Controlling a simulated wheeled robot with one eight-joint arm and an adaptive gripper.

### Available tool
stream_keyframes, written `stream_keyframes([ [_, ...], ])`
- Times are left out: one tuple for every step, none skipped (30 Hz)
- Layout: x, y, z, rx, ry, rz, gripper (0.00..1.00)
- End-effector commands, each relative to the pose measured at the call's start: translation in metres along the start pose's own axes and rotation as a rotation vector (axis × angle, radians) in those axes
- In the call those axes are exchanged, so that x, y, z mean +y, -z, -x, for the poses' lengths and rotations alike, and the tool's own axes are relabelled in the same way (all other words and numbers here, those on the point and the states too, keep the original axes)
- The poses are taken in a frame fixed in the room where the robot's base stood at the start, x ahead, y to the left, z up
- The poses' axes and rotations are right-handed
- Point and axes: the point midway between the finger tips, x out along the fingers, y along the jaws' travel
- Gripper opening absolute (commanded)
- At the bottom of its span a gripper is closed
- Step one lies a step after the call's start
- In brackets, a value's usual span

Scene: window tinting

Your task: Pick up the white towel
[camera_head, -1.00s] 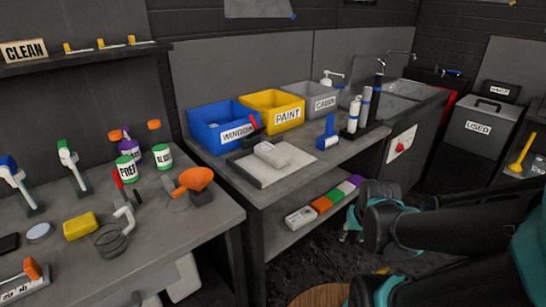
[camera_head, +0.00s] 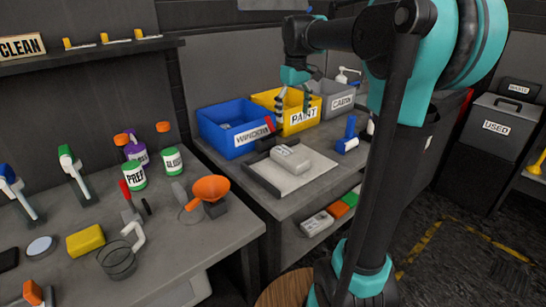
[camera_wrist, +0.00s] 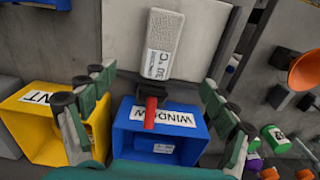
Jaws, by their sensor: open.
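A pale grey-white textured block with a label, which looks like a folded towel (camera_head: 291,158), lies on a light mat (camera_head: 305,178) on the right bench. In the wrist view the same pale towel (camera_wrist: 161,45) is ahead of my fingers, between their lines. Another white folded piece (camera_head: 317,222) lies on the shelf below, beside orange and green ones. My gripper (camera_head: 293,104) is open and empty, pointing down over the yellow bin, behind the mat. The wrist view shows its two fingers (camera_wrist: 156,80) spread wide, with nothing between them touching.
Blue WINDOW (camera_head: 237,143), yellow PAINT (camera_head: 302,121) and grey CABIN (camera_head: 342,104) bins line the bench back. A red-handled tool (camera_wrist: 151,109) stands near the blue bin. The left bench (camera_head: 195,245) holds bottles and tools.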

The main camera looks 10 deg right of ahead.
Motion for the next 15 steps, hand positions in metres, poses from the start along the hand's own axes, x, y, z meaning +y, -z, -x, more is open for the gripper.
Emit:
stream_keyframes([
  [0.000,0.002,0.002,-0.004,0.002,0.006,0.86],
  [0.001,0.002,0.001,-0.005,0.003,0.008,0.86],
  [0.001,0.002,-0.003,-0.006,0.003,0.010,0.86],
  [0.001,0.002,-0.006,-0.007,0.003,0.010,0.86],
  [0.001,0.002,-0.011,-0.006,0.003,0.010,0.86],
  [0.000,0.002,-0.018,-0.006,0.003,0.009,0.86],
  [0.000,0.002,-0.024,-0.006,0.003,0.009,0.86],
  [0.000,0.002,-0.031,-0.006,0.003,0.009,0.86],
  [0.000,0.002,-0.039,-0.006,0.003,0.009,0.86],
  [0.000,0.002,-0.045,-0.006,0.003,0.009,0.86],
  [0.000,0.002,-0.051,-0.005,0.003,0.009,0.86],
  [0.000,0.002,-0.059,-0.005,0.003,0.008,0.86],
  [0.000,0.002,-0.065,-0.005,0.003,0.008,0.86],
  [0.000,0.002,-0.071,-0.005,0.003,0.008,0.86],
  [0.000,0.002,-0.079,-0.005,0.003,0.008,0.86],
])
